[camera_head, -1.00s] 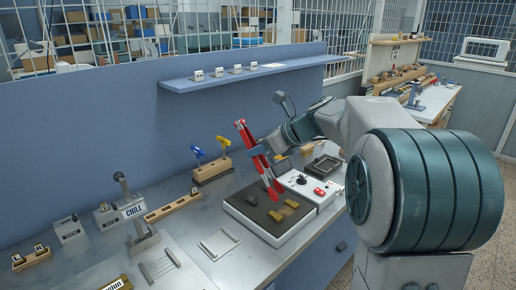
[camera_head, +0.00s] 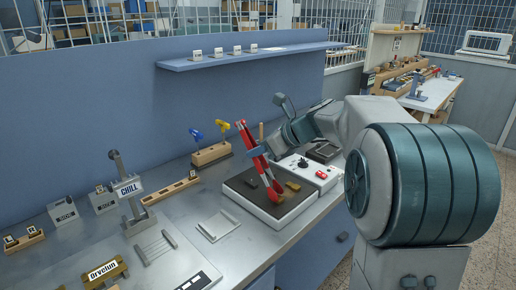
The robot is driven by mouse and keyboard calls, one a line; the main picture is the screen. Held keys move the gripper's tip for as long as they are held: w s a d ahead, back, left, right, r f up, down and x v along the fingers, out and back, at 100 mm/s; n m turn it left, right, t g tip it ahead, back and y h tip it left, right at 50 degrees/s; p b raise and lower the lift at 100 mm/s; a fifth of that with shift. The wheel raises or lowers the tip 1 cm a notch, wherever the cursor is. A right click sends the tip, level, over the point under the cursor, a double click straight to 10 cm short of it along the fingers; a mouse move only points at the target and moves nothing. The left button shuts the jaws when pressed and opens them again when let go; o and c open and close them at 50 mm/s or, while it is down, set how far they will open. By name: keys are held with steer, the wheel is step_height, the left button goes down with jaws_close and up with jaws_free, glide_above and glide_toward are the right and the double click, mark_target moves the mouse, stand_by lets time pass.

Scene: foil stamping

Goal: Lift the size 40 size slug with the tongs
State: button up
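Red tongs (camera_head: 253,150) stand tilted over the dark hot plate (camera_head: 240,189), tips down. My gripper (camera_head: 258,147) is shut on the upper part of the tongs. The tong tips are down at a small brass slug (camera_head: 277,187) on the plate; whether they grip it or only overlap it in view, I cannot tell. A second brass slug (camera_head: 293,186) lies just right of the tips. A small darker piece lies left of them. No size numbers on the slugs are readable, so I cannot tell which is size 40.
A white control box (camera_head: 306,172) with a black knob and red switch adjoins the plate on the right. A wooden rack (camera_head: 211,155) with blue and yellow handles stands behind.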

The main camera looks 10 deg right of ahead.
steer(key=shift+c, duration=0.2)
jaws_close()
step_height(320, 180, up, 12)
steer(key=p, duration=1.1)
steer(key=shift+p, duration=0.35)
